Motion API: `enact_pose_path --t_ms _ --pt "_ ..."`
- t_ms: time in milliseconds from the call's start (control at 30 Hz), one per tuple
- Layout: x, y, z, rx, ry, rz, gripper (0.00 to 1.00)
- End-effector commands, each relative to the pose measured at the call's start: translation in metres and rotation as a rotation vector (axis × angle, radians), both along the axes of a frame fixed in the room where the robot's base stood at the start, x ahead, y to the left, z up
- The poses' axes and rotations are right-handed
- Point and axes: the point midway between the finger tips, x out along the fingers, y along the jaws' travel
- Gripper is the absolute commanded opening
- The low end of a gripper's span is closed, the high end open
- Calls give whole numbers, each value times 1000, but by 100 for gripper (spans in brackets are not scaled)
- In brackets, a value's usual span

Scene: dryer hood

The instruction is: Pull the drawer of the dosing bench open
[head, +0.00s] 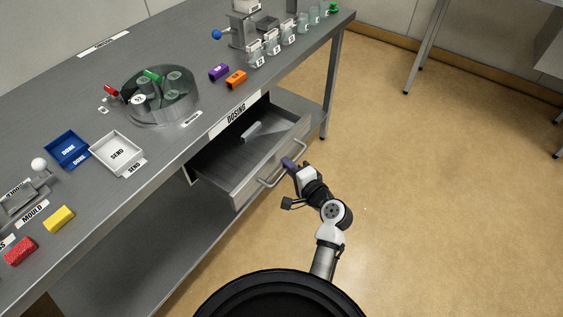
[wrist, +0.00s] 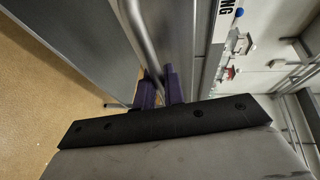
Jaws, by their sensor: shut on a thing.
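The dosing bench (head: 75,106) is a long grey metal bench with a "DOSING" label (head: 236,114) on its front edge. Its drawer (head: 236,197) stands pulled out under that label, with its inside showing. A light grey object (head: 252,131) lies in the drawer. The bar handle (head: 268,182) runs along the drawer front, and it also shows in the wrist view (wrist: 138,32).
The floor (head: 440,190) right of the drawer is clear.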

Motion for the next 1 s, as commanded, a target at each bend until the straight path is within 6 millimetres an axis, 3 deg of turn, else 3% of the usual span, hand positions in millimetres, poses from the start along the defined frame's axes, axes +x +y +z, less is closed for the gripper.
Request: enact_pose_path --t_ms 200,400,933,967,1000 --pt "-23 -33 -1 0 1 -4 0" --pt "-36 -50 0 -1 0 -3 0" --pt "-41 -57 0 0 0 -2 0" --pt "-41 -57 0 -1 -1 -3 12" --pt "-41 -57 0 0 0 -3 17"
